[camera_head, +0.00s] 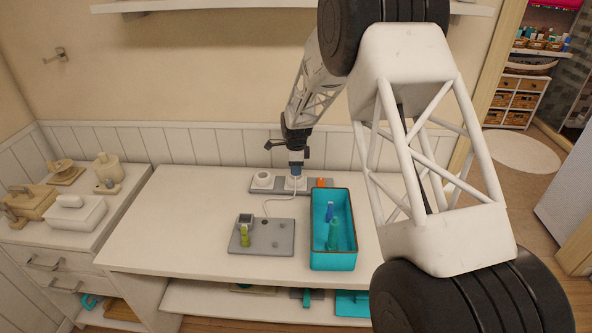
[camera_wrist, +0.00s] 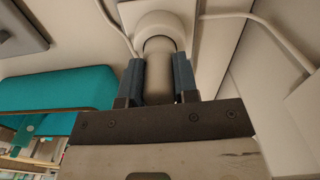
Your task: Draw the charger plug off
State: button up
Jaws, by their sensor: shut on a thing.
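The charger plug (camera_wrist: 159,80) is a pale rounded body in the wrist view, with its far end at a round white socket (camera_wrist: 158,20). I cannot tell whether it is fully seated. My gripper (camera_wrist: 157,68) is shut on the plug, one blue finger on each side. In the head view my gripper (camera_head: 296,172) points down at the grey power strip (camera_head: 282,188) at the back of the white desk, and its fingers largely hide the plug. A thin white cable (camera_head: 268,205) runs from there toward the grey tray (camera_head: 282,238).
A round white piece (camera_head: 263,178) sits on the strip to the left, and an orange part (camera_head: 321,182) to the right. A teal bin (camera_head: 333,262) with bottles stands in front on the right. The desk's left part (camera_head: 170,215) is clear.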

jog(key=shift+r, duration=2.3)
jog(key=shift+d, duration=0.1)
